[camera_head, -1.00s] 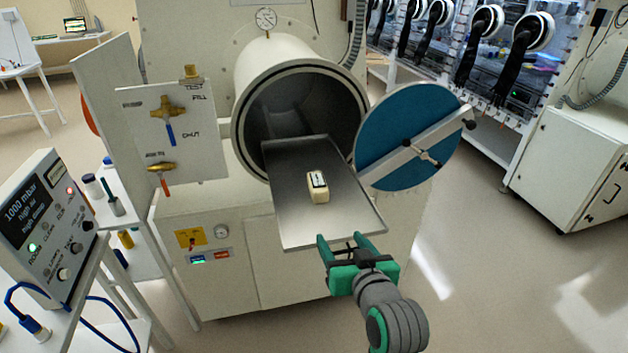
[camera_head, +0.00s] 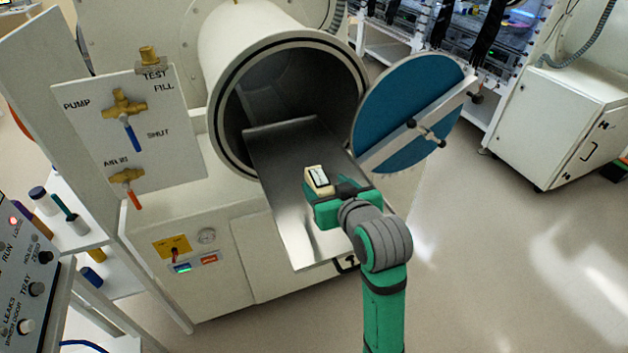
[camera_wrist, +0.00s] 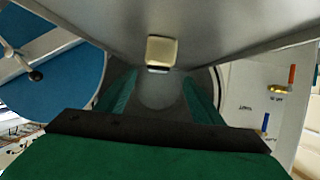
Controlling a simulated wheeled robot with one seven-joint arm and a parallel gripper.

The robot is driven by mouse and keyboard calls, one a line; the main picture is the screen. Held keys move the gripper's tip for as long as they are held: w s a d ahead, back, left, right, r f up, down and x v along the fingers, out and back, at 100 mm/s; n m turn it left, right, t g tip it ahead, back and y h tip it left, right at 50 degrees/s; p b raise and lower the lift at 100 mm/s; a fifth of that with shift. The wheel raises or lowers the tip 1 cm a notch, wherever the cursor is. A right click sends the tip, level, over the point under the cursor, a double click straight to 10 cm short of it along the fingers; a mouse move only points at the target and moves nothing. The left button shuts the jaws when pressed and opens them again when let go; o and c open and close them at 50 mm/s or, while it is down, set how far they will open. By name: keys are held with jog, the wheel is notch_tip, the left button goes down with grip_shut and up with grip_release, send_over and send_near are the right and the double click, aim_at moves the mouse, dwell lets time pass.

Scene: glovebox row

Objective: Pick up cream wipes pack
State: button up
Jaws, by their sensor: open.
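The cream wipes pack (camera_head: 318,179), a small block with a dark-edged label on top, lies on the metal tray (camera_head: 285,215) that sticks out of the round chamber. My gripper (camera_head: 329,195) is at the pack's near side, low over the tray, and partly hides it in the head view. In the wrist view the pack (camera_wrist: 162,52) sits beyond the two green fingers (camera_wrist: 160,92), roughly centred between them. The fingers are apart with nothing held. I cannot tell whether a fingertip touches the pack.
The open chamber mouth (camera_head: 285,105) is behind the tray. Its blue round door (camera_head: 400,105) stands open at the right. A valve panel (camera_head: 130,130) is at the left. The tray is otherwise bare, and the floor at the right is clear.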

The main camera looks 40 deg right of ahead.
aim_at(321, 179)
jog(key=shift+x, duration=3.6)
jog(key=shift+s+d+f, duration=0.15)
jog(key=c, duration=1.2)
